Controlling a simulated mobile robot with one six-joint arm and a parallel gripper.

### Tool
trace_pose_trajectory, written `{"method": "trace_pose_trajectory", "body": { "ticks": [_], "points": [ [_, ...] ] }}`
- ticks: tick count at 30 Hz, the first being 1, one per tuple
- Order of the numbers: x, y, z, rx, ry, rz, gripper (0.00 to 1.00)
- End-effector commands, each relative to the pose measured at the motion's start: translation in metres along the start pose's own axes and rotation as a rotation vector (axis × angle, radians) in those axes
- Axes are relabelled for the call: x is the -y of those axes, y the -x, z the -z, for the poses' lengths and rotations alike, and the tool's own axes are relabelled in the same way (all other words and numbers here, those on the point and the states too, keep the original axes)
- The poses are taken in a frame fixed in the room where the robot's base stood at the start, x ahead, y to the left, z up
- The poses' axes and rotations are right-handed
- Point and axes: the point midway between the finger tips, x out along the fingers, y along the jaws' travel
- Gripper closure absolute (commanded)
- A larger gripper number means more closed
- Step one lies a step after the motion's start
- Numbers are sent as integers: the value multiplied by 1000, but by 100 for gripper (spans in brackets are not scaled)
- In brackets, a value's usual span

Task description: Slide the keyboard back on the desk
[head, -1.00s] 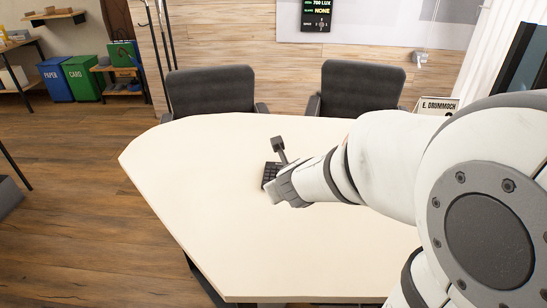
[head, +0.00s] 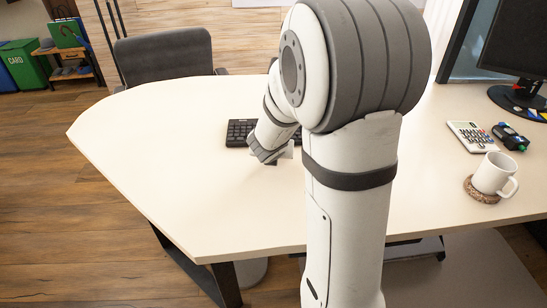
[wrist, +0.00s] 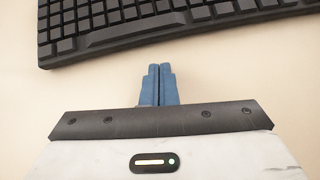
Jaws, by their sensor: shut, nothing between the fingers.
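The black keyboard (head: 238,132) lies on the pale desk (head: 190,185), partly hidden behind my arm in the head view. In the wrist view the keyboard (wrist: 150,22) crosses the top of the picture, its near edge facing my fingers. My gripper (wrist: 159,68) is shut and empty, its two blue fingers pressed together. The fingertips point at the keyboard's near edge, with a small strip of desk showing between. In the head view my gripper (head: 272,162) is low over the desk at the keyboard's near side, its tips mostly hidden.
To the right on the desk are a calculator (head: 470,136), a dark small object (head: 510,137), a white mug (head: 494,173) on a coaster and a monitor (head: 508,38). A grey chair (head: 165,62) stands behind the desk. The desk's left part is clear.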

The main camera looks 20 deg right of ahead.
Motion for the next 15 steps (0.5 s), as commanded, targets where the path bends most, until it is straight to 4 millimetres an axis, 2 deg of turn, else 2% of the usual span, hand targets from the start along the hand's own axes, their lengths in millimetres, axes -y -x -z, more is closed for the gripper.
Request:
{"method": "trace_pose_trajectory", "body": {
  "ticks": [6,15],
  "points": [
    [0,-14,-16,-2,1,0,100],
    [1,-17,-18,-2,1,0,100]
  ]
}}
